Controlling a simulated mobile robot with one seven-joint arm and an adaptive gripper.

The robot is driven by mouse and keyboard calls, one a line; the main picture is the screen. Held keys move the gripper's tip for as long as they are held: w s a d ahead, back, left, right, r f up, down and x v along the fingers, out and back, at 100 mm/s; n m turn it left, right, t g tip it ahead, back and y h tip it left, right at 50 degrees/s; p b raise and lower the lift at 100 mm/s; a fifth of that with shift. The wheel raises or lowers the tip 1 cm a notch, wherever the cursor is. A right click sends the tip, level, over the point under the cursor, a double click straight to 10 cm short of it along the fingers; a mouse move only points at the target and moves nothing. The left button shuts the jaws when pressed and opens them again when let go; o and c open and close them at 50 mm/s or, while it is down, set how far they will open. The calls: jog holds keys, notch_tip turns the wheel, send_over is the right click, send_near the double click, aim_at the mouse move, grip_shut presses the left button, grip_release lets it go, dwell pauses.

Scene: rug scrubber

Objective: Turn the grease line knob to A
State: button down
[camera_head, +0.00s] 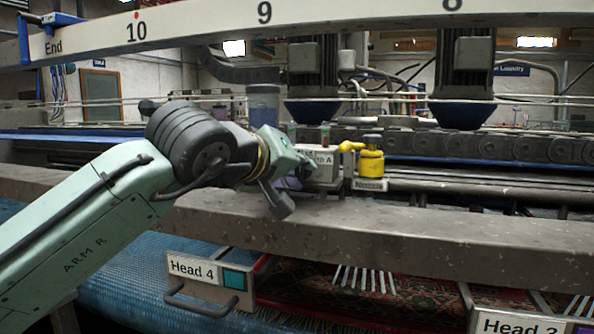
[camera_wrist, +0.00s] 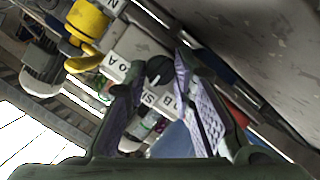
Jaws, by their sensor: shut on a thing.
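The grease line knob (camera_wrist: 158,71) is small and black and sits on the face of a light box. It shows between my fingertips in the wrist view. A label ending in A (camera_wrist: 115,66) is on the knob's left, and a label with B (camera_wrist: 171,106) is below it. My gripper (camera_wrist: 161,74) has purple pads and is shut on the knob. I cannot tell which label the knob points to. In the head view my gripper (camera_head: 296,180) is at the front of the light box (camera_head: 322,157), and the knob is hidden there.
A yellow nozzle fitting (camera_head: 370,163) stands just right of the box, and also shows in the wrist view (camera_wrist: 88,22). A thick grey beam (camera_head: 400,226) runs below. A Head 4 panel with a handle (camera_head: 205,280) hangs beneath it. A numbered rail (camera_head: 200,28) crosses above.

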jog(key=shift+d, duration=0.1)
jog(key=m+y, duration=0.2)
jog(key=m, duration=0.1)
jog(key=shift+d+m+p, duration=0.15)
jog(key=shift+m+p, duration=0.15)
jog(key=shift+s+f+m+t+y, duration=0.1)
jog(key=shift+m+t+y, duration=0.4)
jog(key=shift+m+y, duration=0.5)
jog(key=shift+d+m+t+y+b, duration=0.1)
jog(key=shift+m+t+y+b, duration=0.25)
jog(key=shift+m, duration=0.95)
jog(key=c, duration=1.4)
grip_release()
jog(key=shift+o, duration=0.2)
